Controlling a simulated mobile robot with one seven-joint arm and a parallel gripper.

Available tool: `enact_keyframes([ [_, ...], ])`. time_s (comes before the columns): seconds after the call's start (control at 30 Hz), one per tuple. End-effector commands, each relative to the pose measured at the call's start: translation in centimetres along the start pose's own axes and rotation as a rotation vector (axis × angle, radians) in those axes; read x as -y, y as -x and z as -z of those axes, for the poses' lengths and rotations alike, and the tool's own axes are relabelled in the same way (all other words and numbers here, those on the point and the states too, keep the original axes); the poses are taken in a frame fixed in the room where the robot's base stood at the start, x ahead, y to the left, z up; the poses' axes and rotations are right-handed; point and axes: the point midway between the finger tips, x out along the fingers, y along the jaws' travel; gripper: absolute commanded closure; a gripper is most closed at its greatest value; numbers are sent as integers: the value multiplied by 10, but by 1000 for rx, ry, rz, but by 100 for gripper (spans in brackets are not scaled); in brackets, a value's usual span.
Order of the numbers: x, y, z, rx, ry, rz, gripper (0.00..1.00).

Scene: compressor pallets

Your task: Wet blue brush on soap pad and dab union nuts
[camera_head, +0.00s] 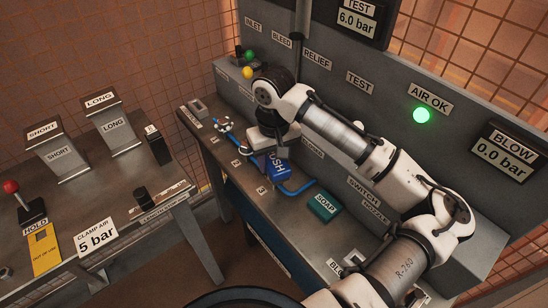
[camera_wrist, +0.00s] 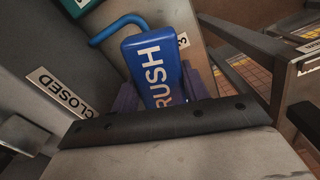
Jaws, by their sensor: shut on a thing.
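The blue brush (camera_head: 277,167) is a block with a white label, partly hidden under my gripper (camera_head: 268,157) in the head view. In the wrist view the brush (camera_wrist: 155,68) sits between the purple fingers of my gripper (camera_wrist: 160,92), which is shut on it. The teal soap pad (camera_head: 324,206) lies on the bench to the right of and nearer than the brush. Its corner shows at the top of the wrist view (camera_wrist: 78,5). Small pale fittings (camera_head: 225,125) stand at the bench's far left end; I cannot make out union nuts there.
The grey panel (camera_head: 400,120) stands behind the bench, with a green AIR OK lamp (camera_head: 422,116). A separate table at left holds SHORT and LONG stands (camera_head: 115,128) and a red-knobbed lever (camera_head: 30,205).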

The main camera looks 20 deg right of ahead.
Motion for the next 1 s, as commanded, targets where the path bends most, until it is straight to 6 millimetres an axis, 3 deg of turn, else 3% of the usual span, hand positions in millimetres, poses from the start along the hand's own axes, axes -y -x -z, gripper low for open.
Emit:
enact_keyframes([
  [0.5, 0, -1, 0, 0, 0, 0, 80],
  [1.0, 0, 46, 0, 0, 1, 1, 80],
])
